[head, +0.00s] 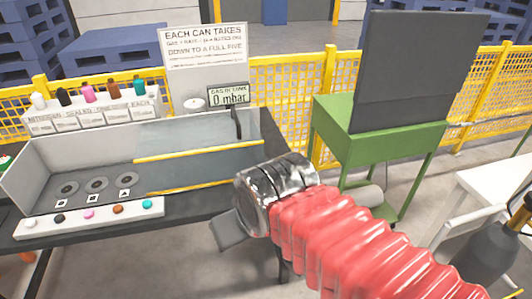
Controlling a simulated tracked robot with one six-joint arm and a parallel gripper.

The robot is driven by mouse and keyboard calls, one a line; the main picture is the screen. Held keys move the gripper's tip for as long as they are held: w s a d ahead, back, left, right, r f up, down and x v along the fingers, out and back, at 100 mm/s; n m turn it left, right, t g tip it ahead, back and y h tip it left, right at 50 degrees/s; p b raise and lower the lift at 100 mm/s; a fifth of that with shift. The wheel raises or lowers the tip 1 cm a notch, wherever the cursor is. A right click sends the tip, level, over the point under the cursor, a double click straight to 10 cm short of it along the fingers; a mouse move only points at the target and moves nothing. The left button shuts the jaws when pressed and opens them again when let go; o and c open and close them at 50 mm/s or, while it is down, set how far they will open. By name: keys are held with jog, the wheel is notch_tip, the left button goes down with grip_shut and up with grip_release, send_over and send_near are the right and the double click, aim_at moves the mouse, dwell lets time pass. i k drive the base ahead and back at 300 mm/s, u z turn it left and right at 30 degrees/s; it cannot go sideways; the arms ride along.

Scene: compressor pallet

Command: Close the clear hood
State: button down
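The clear hood (205,167) looks like a see-through pane with yellow strips along its long edges. It lies across the right part of the long grey trough (75,150) on the dark table. The left part of the trough, with several round black fittings on its floor, shows no pane over it. My gripper (230,232) is at the front right of the trough, below my silver wrist. Only a dark grey part of it shows, apart from the hood in the picture. My wrist and red sleeve hide the rest, so its opening is unclear.
Several coloured buttons (90,218) line the trough's front. Small bottles (88,92) stand on a labelled rack behind it. A gauge sign reading 0 mbar (229,95) stands at the back right. A green stand (380,130) with a dark panel and a yellow fence (290,90) lie beyond.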

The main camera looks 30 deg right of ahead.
aim_at(255, 139)
jog(key=z, duration=0.05)
jog(key=i, duration=1)
jog(key=u, duration=0.05)
